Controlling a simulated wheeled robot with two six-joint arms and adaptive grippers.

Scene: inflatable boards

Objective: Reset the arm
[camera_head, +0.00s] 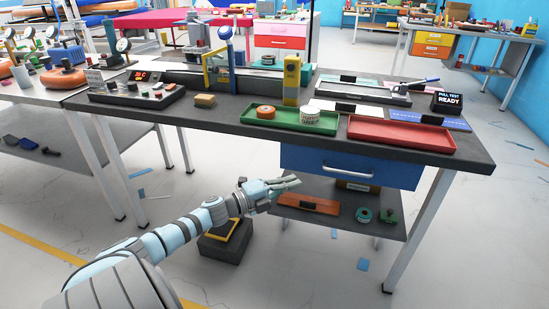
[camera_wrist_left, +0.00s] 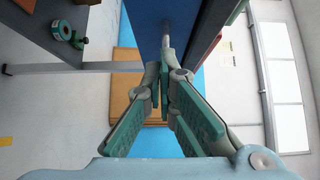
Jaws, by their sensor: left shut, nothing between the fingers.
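My left arm reaches in from the lower left in the head view. Its gripper (camera_head: 288,183) is in front of the workbench, below the level of the top and close to the left of the blue drawer (camera_head: 350,168). In the left wrist view the fingers of this gripper (camera_wrist_left: 165,85) come together at their tips with nothing between them. The blue drawer front and its handle lie beyond the fingertips there. My right gripper is in neither view.
The dark workbench top (camera_head: 215,115) carries a green tray (camera_head: 278,121), a red tray (camera_head: 400,134) and a control box (camera_head: 136,92). A lower shelf (camera_head: 340,222) holds a tape roll (camera_head: 363,214). A dark block (camera_head: 225,243) stands on the floor by my forearm. Open floor lies at the front.

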